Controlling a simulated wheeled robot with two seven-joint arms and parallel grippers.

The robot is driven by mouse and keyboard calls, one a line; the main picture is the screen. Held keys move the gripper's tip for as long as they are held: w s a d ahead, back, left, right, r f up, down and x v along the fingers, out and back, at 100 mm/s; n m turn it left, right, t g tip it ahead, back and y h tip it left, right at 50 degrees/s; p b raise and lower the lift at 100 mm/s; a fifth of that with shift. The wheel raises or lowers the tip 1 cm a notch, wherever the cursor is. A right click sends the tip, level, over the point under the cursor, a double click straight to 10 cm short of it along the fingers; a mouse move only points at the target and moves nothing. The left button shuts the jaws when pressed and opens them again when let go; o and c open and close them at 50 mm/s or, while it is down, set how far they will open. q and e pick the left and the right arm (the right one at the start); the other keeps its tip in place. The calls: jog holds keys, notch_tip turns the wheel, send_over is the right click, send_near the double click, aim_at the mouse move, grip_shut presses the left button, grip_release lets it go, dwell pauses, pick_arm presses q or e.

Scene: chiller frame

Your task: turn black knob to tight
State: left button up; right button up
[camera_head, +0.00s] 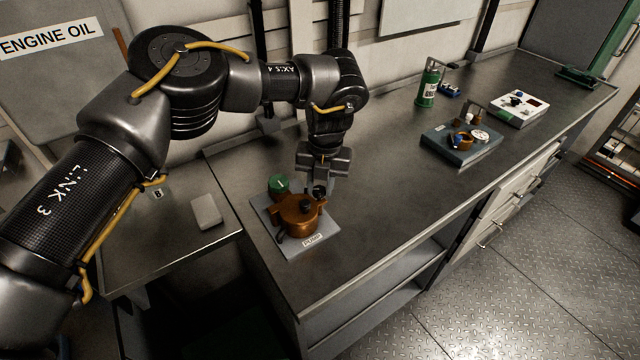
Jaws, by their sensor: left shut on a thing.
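A copper-coloured chiller body (298,216) stands on a light grey plate (318,240) with a small label at its front edge. My left gripper (317,187) reaches down from above at the back right of the body. It is shut on a small black knob (319,191), which its fingers partly hide. Another dark knob sits on top of the body, and a dark handle is at its front left. A green round cap (278,184) is at the back left of the plate. The knob's markings are too small to read. My right gripper is not in view.
A grey block (206,212) lies on the lower side table at left. Farther right on the bench are a blue-grey fixture (461,147), a green bottle (428,86) and a white panel (519,108). The bench between them is clear.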

aim_at(324, 189)
pick_arm(q)
jog(key=o, duration=1)
jog(key=shift+c, duration=0.2)
notch_tip(324, 189, up, 11)
jog(key=b, duration=0.1)
jog(key=shift+d+b, duration=0.35)
jog(key=shift+d, duration=0.1)
